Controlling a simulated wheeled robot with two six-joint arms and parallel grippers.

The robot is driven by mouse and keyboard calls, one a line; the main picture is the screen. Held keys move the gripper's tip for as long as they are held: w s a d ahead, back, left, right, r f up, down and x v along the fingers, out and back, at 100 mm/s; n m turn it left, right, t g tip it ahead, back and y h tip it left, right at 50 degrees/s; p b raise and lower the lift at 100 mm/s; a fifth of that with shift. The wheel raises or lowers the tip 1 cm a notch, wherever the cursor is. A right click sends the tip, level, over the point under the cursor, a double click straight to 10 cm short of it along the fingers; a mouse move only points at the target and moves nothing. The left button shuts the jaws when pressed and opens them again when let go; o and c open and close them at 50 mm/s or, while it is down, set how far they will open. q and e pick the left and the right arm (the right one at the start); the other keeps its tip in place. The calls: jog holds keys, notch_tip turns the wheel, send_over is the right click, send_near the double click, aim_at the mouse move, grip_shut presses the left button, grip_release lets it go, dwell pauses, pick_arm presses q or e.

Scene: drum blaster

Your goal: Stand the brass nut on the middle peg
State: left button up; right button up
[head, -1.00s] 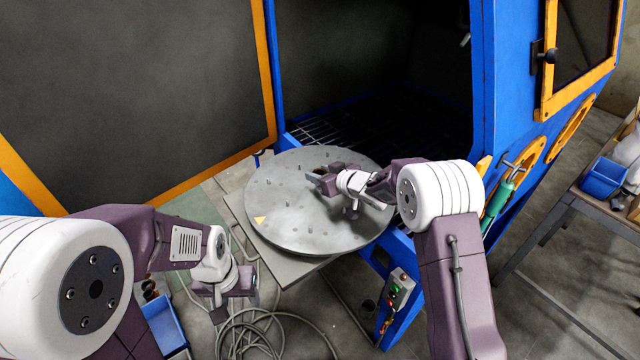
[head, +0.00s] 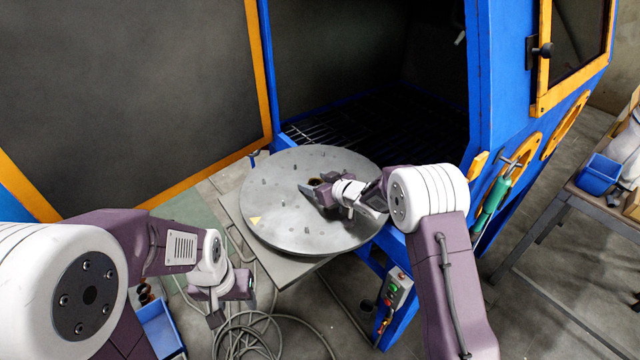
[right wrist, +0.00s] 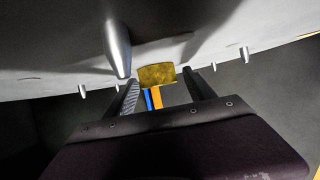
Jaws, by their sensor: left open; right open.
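The brass nut (right wrist: 156,75) shows in the right wrist view against the grey disc, between or just beyond my right fingertips, with a gap on each side. In the head view the nut (head: 316,182) is a small brownish spot partly hidden by my right gripper (head: 312,190). My right gripper is open, low over the disc. It also shows in the right wrist view (right wrist: 161,84). A metal peg (right wrist: 118,50) stands close beside the nut; I cannot tell whether it is the middle one. My left gripper (head: 218,306) is open and empty, left of the disc.
The round disc (head: 285,225) carries several short pegs and a yellow triangle mark. Behind it is the dark cabinet opening with a blue frame (head: 478,90). The large door (head: 130,90) stands at left. Cables (head: 250,335) lie on the floor below the disc.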

jog(key=shift+s+d+r, duration=0.25)
jog(key=shift+s+r, duration=0.05)
jog(key=shift+r, duration=0.05)
jog(key=v, duration=1.1)
jog(key=shift+s, duration=0.1)
jog(key=shift+p, duration=0.3)
